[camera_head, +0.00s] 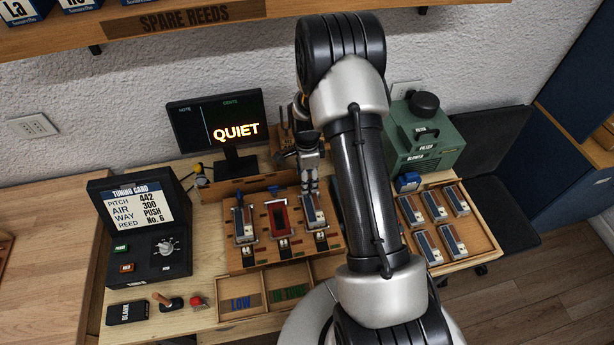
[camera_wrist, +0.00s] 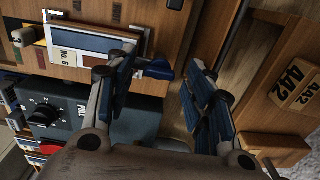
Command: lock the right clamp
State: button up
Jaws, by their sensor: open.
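The wooden board (camera_head: 287,255) on the bench carries two reed blocks with a red-framed slot between them. My gripper (camera_head: 310,190) is over the back end of the right block (camera_head: 313,212), pointing down, and hides the right clamp in the head view. In the wrist view, my gripper (camera_wrist: 164,60) is open, with its fingers wide apart. A blue clamp lever (camera_wrist: 158,70) shows between them, close to the left finger, at the end of the block labelled No. 6 (camera_wrist: 82,44). Whether the finger touches the lever cannot be told.
The left clamp's blue lever (camera_head: 239,194) stands up behind the left block. A monitor (camera_head: 217,125) reading QUIET is behind the board. A green blower (camera_head: 428,135) and a tray of several reed blocks (camera_head: 470,257) are at right. A black tuning box (camera_head: 135,230) is at left.

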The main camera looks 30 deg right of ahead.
notch_tip(320, 180, up, 12)
dwell(0.6)
dwell(0.5)
